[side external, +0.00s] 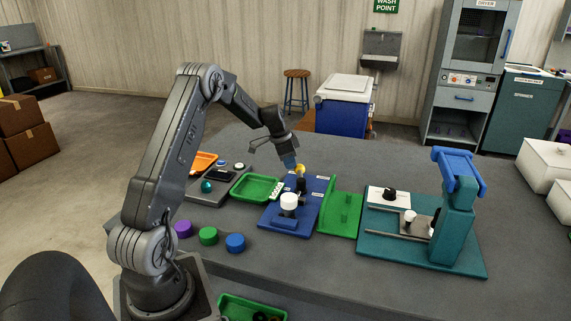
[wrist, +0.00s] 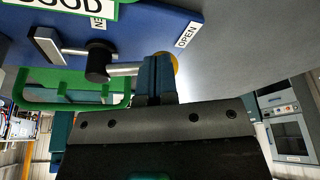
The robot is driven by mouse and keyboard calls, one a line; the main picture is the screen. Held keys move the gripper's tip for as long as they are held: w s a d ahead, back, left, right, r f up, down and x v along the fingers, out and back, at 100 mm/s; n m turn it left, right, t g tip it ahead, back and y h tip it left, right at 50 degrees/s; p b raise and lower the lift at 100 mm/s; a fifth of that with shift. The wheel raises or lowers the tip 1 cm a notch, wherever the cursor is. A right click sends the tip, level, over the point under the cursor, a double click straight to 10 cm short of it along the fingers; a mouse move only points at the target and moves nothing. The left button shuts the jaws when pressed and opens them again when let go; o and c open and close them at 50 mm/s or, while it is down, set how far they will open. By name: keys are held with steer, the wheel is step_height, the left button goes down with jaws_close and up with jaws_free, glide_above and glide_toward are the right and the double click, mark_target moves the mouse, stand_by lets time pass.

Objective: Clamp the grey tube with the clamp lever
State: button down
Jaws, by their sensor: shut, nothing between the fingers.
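The clamp stands on a blue board (side external: 274,217). Its black pivot (side external: 300,184) also shows in the wrist view (wrist: 98,62). A silver lever rod (wrist: 125,69) runs from the pivot toward a yellow knob (wrist: 173,64) beside the OPEN label (wrist: 187,35). The knob also shows in the side view (side external: 300,169). My gripper (wrist: 156,60) is shut and empty, its blue fingers right in front of the knob, hiding part of it and the rod's end. I cannot tell whether they touch. I cannot clearly make out the grey tube.
A white-capped part (side external: 289,201) stands on the board's near side. A green tray (side external: 254,187) lies to the left, a green upright panel (side external: 342,208) to the right. A teal press-like fixture (side external: 455,225) stands further right. Purple, green and blue round pieces (side external: 208,236) lie near the front edge.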

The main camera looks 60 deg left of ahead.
steer(key=w+m, duration=0.2)
steer(key=m, duration=0.1)
steer(key=shift+w+d+h, duration=0.1)
steer(key=shift+d+h, duration=0.05)
steer(key=shift+h, duration=0.25)
steer(key=w+m, duration=0.1)
steer(key=m, duration=0.1)
steer(key=shift+w+d+f+m+g+h, duration=0.1)
steer(key=shift+w+d+m+g+h, duration=0.2)
steer(key=shift+w+d+m+g, duration=0.1)
steer(key=w+d+m, duration=0.1)
steer(key=w+m+g, duration=0.1)
steer(key=m, duration=0.1)
steer(key=shift+d+m+h, duration=0.3)
steer(key=shift+d, duration=0.05)
steer(key=shift+w+d, duration=0.3)
steer(key=shift+d, duration=0.1)
steer(key=shift+d, duration=0.1)
